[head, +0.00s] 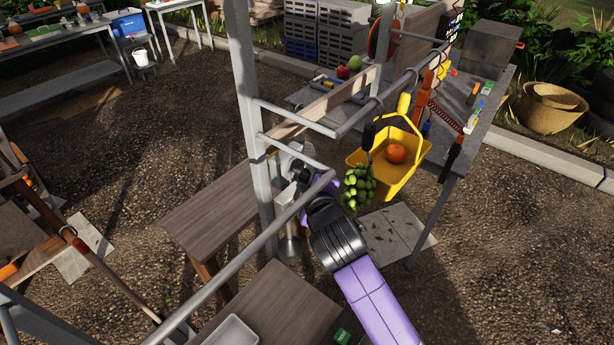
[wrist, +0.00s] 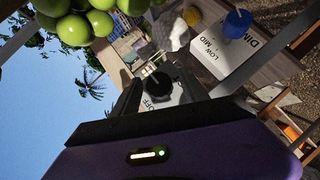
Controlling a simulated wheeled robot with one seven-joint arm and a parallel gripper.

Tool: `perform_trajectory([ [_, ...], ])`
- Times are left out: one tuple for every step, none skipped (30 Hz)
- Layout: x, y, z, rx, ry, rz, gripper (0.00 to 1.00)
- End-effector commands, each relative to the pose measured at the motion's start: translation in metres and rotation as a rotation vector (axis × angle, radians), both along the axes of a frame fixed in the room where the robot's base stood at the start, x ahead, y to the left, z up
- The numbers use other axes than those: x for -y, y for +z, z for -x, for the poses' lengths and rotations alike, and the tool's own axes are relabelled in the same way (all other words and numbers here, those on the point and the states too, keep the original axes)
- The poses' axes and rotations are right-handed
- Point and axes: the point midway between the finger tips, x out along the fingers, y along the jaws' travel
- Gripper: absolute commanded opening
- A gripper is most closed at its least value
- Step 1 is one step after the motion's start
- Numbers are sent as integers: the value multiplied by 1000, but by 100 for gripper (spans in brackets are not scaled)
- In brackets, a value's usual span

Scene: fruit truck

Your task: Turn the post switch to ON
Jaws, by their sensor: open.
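The post switch is a pale plate (wrist: 182,92) with a black knob (wrist: 157,82), seen in the wrist view at the middle. The letters OFF show beside the knob, partly covered by my gripper; no ON mark is visible. My gripper (wrist: 172,98) is open, with dark fingers on either side of the plate and the knob between them in the picture. I cannot tell whether they touch it. In the head view my gripper (head: 295,190) is beside the grey post (head: 257,130), where the switch is hard to make out.
Green grapes (head: 357,188) hang close to my wrist, also in the wrist view (wrist: 88,25). A yellow scoop (head: 412,165) holds an orange fruit (head: 396,154). A dimmer box (wrist: 222,50) with a blue knob (wrist: 237,23) is near the switch. Grey rails (head: 295,215) cross near my arm.

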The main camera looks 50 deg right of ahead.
Motion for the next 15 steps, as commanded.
perform_trajectory([
  [-3, 0, 3, -1, 2, 0, 52],
  [-5, 0, 6, 0, 2, 0, 52],
  [-8, 2, 10, 0, 2, 0, 52],
  [-11, 2, 13, 0, 2, 0, 52],
  [-14, 4, 18, 0, 2, 1, 52],
  [-17, 6, 23, 0, 1, 1, 52],
  [-21, 7, 27, -1, 3, 1, 52],
  [-24, 9, 31, 0, 2, 0, 52],
  [-27, 11, 36, -1, 2, -1, 52],
  [-30, 12, 39, 0, 2, 0, 52],
  [-32, 13, 43, -1, 2, 0, 52],
  [-35, 16, 46, -1, 1, 0, 52],
  [-37, 16, 49, -1, 1, 0, 52],
  [-39, 18, 51, -1, 2, 0, 52],
  [-41, 19, 54, -1, 2, 0, 52],
])
